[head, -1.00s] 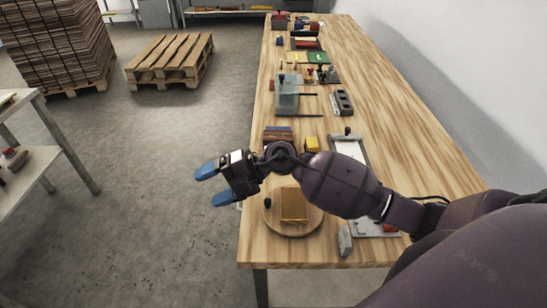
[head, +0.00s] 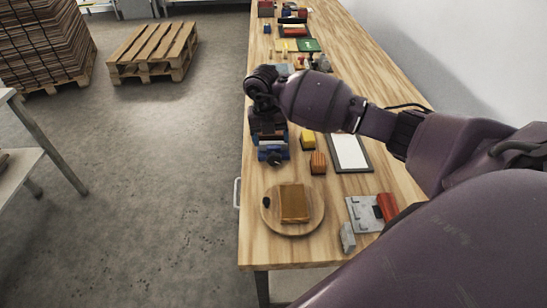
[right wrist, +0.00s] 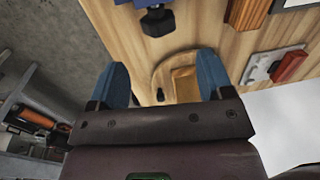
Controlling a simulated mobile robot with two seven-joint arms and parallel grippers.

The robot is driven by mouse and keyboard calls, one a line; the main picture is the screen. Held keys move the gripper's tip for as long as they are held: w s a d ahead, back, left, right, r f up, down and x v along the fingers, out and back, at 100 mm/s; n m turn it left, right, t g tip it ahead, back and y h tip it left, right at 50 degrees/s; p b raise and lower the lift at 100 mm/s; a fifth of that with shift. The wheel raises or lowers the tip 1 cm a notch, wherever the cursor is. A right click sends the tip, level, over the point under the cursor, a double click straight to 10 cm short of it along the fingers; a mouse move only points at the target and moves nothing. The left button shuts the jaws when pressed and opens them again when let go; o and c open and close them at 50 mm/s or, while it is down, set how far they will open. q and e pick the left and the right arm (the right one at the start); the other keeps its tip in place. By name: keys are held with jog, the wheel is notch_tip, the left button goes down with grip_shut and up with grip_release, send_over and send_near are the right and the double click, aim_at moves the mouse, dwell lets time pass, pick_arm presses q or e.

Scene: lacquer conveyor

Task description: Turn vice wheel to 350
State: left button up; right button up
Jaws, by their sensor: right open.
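The blue vice (head: 262,153) stands near the left edge of the wooden bench, with a dark wheel (head: 275,158) on its near side. In the right wrist view the wheel (right wrist: 157,20) shows at the top centre, beyond the fingertips and apart from them. My right gripper (right wrist: 163,75) is open and empty, its two blue fingers spread. In the head view my right wrist and hand are over the far part of the vice and hide some of it; the fingertips are hard to make out there. Any marking on the wheel is too small to read. My left gripper is out of view.
A round wooden board (head: 270,222) with a brown block (head: 294,203) lies nearer on the bench. A yellow block (head: 308,140), an orange-brown block (head: 318,163), a white sheet in a dark frame (head: 350,152) and a grey plate (head: 362,214) lie to the right.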

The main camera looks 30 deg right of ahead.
aim_at(274, 155)
jog(key=f, duration=0.8)
jog(key=shift+s+d+f, duration=0.25)
jog(key=shift+d, duration=0.15)
jog(key=c, duration=0.9)
